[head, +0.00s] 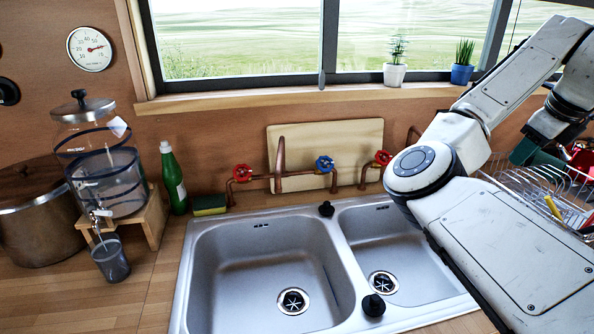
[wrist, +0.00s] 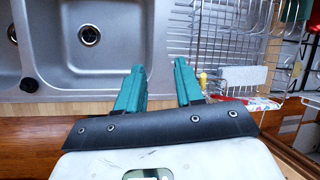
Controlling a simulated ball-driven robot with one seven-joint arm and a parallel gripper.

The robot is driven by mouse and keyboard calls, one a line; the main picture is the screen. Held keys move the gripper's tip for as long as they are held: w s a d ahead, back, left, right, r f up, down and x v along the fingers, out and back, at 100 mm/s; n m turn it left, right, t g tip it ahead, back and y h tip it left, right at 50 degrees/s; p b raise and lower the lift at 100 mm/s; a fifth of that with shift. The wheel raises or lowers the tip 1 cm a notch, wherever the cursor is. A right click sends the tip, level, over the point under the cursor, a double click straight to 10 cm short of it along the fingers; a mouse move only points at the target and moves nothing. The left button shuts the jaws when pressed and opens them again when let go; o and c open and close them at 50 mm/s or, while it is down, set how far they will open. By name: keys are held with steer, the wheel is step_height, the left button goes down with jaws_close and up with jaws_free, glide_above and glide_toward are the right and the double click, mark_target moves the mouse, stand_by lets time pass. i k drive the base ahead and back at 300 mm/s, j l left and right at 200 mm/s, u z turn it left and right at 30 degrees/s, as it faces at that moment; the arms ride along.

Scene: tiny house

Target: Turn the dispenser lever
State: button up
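A glass drink dispenser (head: 105,170) with a metal lid stands on a small wooden stand (head: 140,222) at the left of the counter in the head view. Its tap with the small lever (head: 100,213) is at the front, low on the jar. A clear cup (head: 110,260) is beneath the tap. My gripper is outside the head view, where only my arm shows, at the right. In the wrist view my gripper (wrist: 160,85) has its two green fingers apart with nothing between them. It is over the counter edge, right of the sink, far from the dispenser.
A double sink (head: 270,260) lies between the dispenser and my arm, with copper pipes and red and blue tap handles (head: 325,164) behind it. A green bottle (head: 173,180) and sponge (head: 209,205) stand beside the dispenser. A large pot (head: 35,220) is left. A wire dish rack (head: 550,190) is right.

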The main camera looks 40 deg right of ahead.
mark_target(94, 213)
steer(key=i+u, duration=0.1)
steer(key=u, duration=1.65)
steer(key=i+l+u, duration=0.15)
steer(key=l, duration=0.55)
steer(key=l+u, duration=0.2)
steer(key=l, duration=0.45)
